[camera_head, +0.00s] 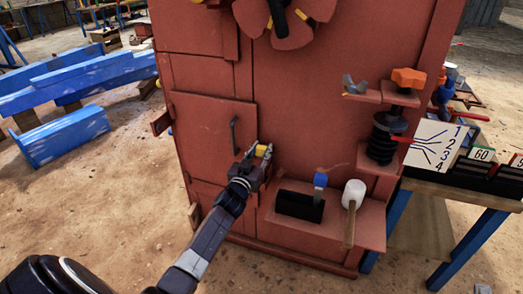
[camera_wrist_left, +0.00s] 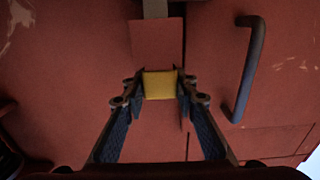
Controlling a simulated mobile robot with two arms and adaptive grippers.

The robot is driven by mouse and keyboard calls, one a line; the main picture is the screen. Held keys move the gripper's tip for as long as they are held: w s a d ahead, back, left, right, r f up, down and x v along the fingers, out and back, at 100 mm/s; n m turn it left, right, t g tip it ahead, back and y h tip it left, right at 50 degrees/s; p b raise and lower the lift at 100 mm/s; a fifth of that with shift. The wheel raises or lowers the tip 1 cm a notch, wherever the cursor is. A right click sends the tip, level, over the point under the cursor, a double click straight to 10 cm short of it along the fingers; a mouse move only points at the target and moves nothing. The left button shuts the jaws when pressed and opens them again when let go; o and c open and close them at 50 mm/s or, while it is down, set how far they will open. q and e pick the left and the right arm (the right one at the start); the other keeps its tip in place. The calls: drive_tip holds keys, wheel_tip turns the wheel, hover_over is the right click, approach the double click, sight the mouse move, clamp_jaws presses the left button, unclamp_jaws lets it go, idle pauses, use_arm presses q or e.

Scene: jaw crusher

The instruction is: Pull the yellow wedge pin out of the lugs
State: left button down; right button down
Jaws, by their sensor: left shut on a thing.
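The yellow wedge pin (camera_head: 262,150) shows as a small yellow block at the front of the red crusher cabinet, beside a panel with a dark handle. My left gripper (camera_head: 257,158) is shut on it. In the left wrist view the yellow wedge pin (camera_wrist_left: 159,85) sits squarely between the two fingertips of my left gripper (camera_wrist_left: 161,90). A narrow red piece (camera_wrist_left: 157,45) shows just above the pin in that view, under a grey bar (camera_wrist_left: 155,8). The lugs are not clearly seen, and I cannot tell how deep the pin sits in them. My right gripper is not in view.
The dark handle (camera_head: 234,135) is close to my left gripper. A red shelf (camera_head: 368,225) to the right bears a black block (camera_head: 300,205) and a white-headed mallet (camera_head: 353,195). A black spring (camera_head: 383,140) stands above. Blue beams (camera_head: 65,135) lie at left.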

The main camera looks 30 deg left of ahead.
use_arm(q)
drive_tip(key=shift+r+p, duration=8.1)
drive_tip(key=shift+r, duration=0.45)
drive_tip(key=p+v, duration=0.6)
drive_tip(key=v, duration=0.6)
drive_tip(key=shift+r+p, duration=0.3)
drive_tip(key=shift+r, duration=0.1)
